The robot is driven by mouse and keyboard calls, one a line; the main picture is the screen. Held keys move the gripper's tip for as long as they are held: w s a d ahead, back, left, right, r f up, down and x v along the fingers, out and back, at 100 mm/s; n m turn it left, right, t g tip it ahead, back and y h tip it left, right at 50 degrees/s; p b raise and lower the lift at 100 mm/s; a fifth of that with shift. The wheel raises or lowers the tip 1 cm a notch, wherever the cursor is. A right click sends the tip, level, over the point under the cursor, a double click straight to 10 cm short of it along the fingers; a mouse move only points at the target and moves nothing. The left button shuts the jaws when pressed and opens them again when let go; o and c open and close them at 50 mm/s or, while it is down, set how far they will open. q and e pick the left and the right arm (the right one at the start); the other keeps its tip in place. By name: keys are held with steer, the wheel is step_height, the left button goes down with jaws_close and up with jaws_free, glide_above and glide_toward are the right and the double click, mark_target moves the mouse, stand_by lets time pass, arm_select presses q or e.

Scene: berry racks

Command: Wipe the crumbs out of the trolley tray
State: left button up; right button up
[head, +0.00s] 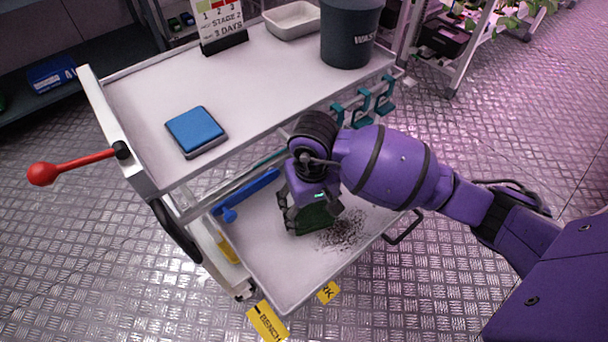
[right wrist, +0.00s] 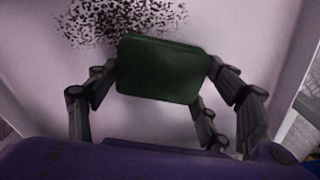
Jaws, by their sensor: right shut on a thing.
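The trolley's lower tray (head: 280,275) is pale, with a patch of dark crumbs (head: 345,231) on it. My right gripper (head: 312,215) reaches in from the right, under the edge of the upper shelf, and is shut on a dark green sponge-like block (head: 311,219). The block is low over the tray, just left of the crumbs; I cannot tell whether it touches the tray. In the right wrist view the green block (right wrist: 160,69) sits between the fingers, and the crumbs (right wrist: 120,20) lie beyond it at upper left. My left gripper is not in view.
The upper shelf (head: 255,85) overhangs the tray and carries a blue-topped pad (head: 196,131), a dark bin (head: 349,32), a white dish (head: 292,20) and a sign (head: 221,20). A blue tool (head: 247,194) lies at the tray's left. A red-knobbed lever (head: 75,167) sticks out left.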

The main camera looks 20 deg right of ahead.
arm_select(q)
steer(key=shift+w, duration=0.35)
arm_select(e)
steer(key=shift+f, duration=0.1)
stand_by(0.3)
